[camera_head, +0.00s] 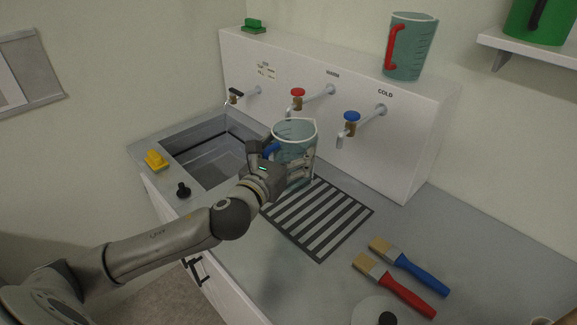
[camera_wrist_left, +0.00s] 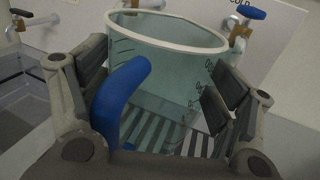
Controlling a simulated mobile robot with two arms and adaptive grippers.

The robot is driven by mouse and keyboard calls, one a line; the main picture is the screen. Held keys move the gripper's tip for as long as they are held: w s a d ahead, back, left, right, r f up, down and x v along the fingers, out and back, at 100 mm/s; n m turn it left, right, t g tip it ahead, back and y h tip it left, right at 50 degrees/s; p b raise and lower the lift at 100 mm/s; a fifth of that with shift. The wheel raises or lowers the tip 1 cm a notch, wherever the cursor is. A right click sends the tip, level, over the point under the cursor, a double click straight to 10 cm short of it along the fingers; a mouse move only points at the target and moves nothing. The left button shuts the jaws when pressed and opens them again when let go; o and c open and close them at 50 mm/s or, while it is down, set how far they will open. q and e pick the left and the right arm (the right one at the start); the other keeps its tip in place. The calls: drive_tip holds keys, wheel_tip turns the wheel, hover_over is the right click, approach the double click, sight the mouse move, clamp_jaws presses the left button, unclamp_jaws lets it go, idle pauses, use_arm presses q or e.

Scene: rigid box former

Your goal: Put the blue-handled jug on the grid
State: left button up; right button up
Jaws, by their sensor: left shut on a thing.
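The blue-handled jug (camera_head: 294,137) is clear with a white rim and stands upright at the back end of the grid in the head view. My left gripper (camera_head: 278,165) is shut on the jug, with its fingers around the handle side. In the left wrist view the jug (camera_wrist_left: 165,65) and its blue handle (camera_wrist_left: 120,100) lie between the two fingers of my left gripper (camera_wrist_left: 155,115). The striped black grid (camera_head: 320,218) lies on the counter; its bars show through the jug. I cannot tell whether the jug's base touches the grid. My right gripper is not in view.
A sink (camera_head: 205,155) lies left of the grid. Red (camera_head: 298,92) and blue (camera_head: 352,117) taps project above the counter behind the jug. A red-handled jug (camera_head: 408,50) stands on the ledge. Two brushes (camera_head: 408,266) lie to the right of the grid.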

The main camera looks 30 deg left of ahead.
use_arm(q)
drive_tip(key=w+a+f, duration=0.6)
drive_tip(key=w+f, duration=0.3)
drive_tip(key=f, duration=0.3)
drive_tip(key=shift+w+a+b, duration=0.2)
drive_tip(key=shift+w+b, duration=0.1)
drive_tip(key=shift+b, duration=0.15)
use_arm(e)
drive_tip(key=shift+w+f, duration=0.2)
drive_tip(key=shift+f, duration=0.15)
use_arm(q)
drive_tip(key=shift+f, duration=0.1)
drive_tip(key=o, duration=1)
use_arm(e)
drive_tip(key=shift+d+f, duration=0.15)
